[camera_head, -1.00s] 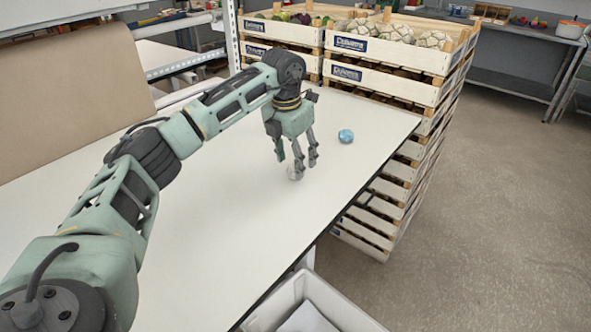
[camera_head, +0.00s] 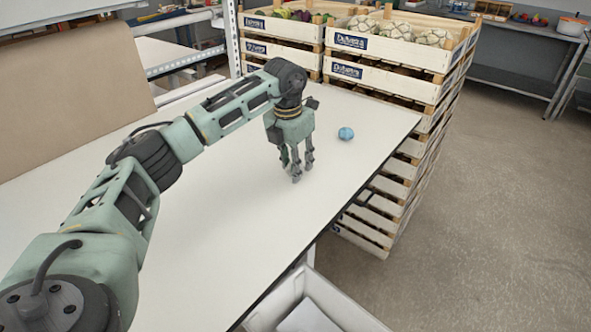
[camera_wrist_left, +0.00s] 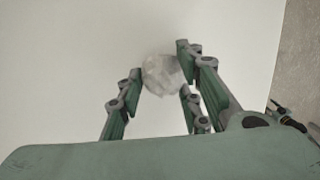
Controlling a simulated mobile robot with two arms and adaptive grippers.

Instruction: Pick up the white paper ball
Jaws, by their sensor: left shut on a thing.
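My left gripper (camera_head: 297,172) points down at the white table, with its fingertips close to the table top. In the left wrist view the white paper ball (camera_wrist_left: 161,75) sits between the fingers of the left gripper (camera_wrist_left: 165,85), which are shut on it. In the head view the fingers hide the ball almost wholly. My right gripper is not in view.
A blue ball (camera_head: 346,133) lies on the white table (camera_head: 235,215) to the right of my left gripper. Stacked wooden crates (camera_head: 385,75) with vegetables stand behind the table's far edge. A white bin (camera_head: 290,300) is below the front edge. A brown board (camera_head: 75,100) stands at the left.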

